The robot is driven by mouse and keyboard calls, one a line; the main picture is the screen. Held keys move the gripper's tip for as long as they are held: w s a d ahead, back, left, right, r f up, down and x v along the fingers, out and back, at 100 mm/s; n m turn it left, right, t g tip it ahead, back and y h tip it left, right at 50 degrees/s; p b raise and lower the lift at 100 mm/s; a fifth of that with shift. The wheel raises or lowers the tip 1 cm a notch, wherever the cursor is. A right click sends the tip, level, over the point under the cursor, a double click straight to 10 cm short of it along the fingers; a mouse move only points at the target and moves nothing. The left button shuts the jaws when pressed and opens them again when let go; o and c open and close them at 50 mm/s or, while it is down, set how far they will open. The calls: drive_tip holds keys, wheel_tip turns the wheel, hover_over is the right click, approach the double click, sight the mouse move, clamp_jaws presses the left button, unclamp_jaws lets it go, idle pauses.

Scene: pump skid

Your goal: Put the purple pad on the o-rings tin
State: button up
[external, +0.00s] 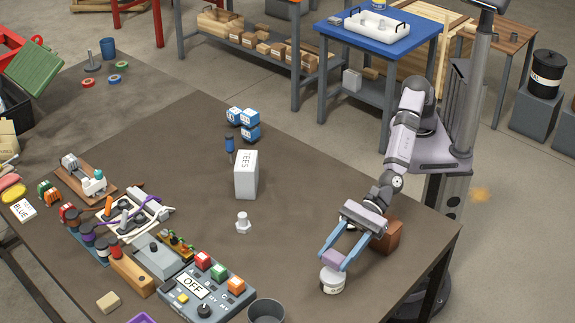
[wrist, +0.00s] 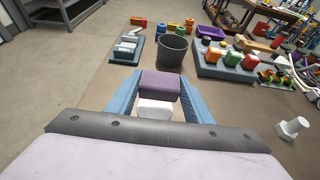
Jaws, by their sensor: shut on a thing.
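My gripper (external: 337,257) is shut on the purple pad (external: 334,261), one blue finger on each side of it. The pad also shows between the fingertips in the wrist view (wrist: 160,86). The o-rings tin (external: 332,283) is a short white round tin with a dark label, standing on the table near its front right edge. The pad is right over the tin's top in the external view; I cannot tell whether they touch.
A brown block (external: 392,236) stands close to the right of my gripper. A dark grey bucket (external: 266,313) and a control box with coloured buttons (external: 205,287) stand to the left.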

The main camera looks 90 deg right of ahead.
sight(337, 264)
drive_tip(key=shift+f, duration=2.05)
drive_tip(key=shift+f+b, duration=0.15)
drive_tip(key=shift+b, duration=0.2)
drive_tip(key=o, duration=1)
drive_tip(key=shift+r, duration=0.2)
drive_tip(key=b+v, duration=0.2)
drive_tip(key=v, duration=1)
drive_tip(key=shift+f, duration=0.15)
